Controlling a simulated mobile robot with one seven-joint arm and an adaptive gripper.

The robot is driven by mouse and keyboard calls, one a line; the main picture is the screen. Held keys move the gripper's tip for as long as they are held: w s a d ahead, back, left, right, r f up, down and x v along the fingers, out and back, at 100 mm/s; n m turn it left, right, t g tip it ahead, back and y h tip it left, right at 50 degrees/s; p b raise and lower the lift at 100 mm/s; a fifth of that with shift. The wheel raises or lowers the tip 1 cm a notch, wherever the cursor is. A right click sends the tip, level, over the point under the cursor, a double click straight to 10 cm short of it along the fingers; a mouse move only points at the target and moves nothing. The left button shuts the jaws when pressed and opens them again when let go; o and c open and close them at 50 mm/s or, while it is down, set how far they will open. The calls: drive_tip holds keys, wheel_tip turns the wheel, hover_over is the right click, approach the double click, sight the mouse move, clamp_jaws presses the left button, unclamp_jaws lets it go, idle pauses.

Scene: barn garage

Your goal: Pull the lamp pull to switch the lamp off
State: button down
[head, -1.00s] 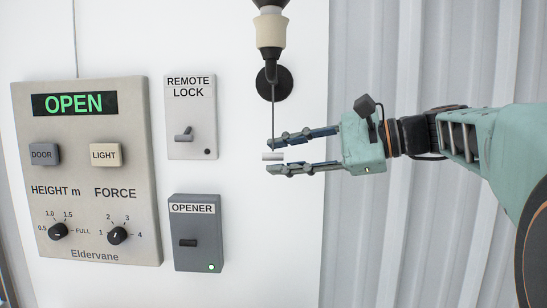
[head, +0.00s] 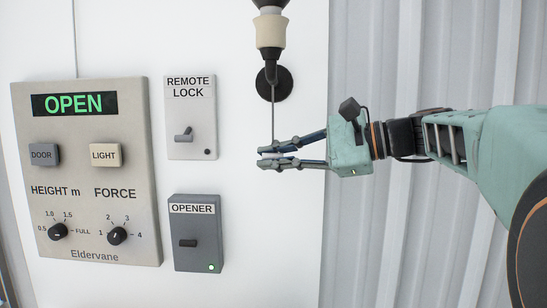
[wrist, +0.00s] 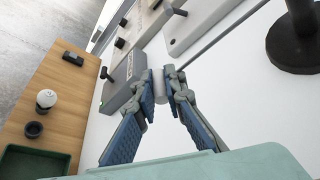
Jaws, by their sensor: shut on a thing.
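The lamp (head: 270,32) hangs at the top of the head view, with a cream collar and a dark round wall mount. A thin cord (head: 273,115) runs straight down from it to my gripper (head: 266,157). The lamp pull (wrist: 159,88) is a small pale cylinder; it shows between my two fingers in the wrist view, and the fingers mostly hide it in the head view. My gripper (wrist: 159,76) is shut on the lamp pull, reaching in from the right. The lamp's bulb end is cut off or hidden, so its light cannot be told.
Left of my gripper, the wall carries a remote lock box (head: 192,117), an opener box (head: 198,235) and a large control panel (head: 85,175) reading OPEN. The wrist view shows a wooden surface (wrist: 75,95) with a green tray (wrist: 35,162) and small items.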

drive_tip(key=shift+f, duration=0.1)
wheel_tip(320, 180, down, 2)
drive_tip(key=shift+f+b, duration=0.25)
drive_tip(key=shift+b, duration=0.5)
drive_tip(key=c, duration=2)
unclamp_jaws()
drive_tip(key=shift+o, duration=0.2)
drive_tip(key=shift+d, duration=0.1)
drive_tip(key=v, duration=1.2)
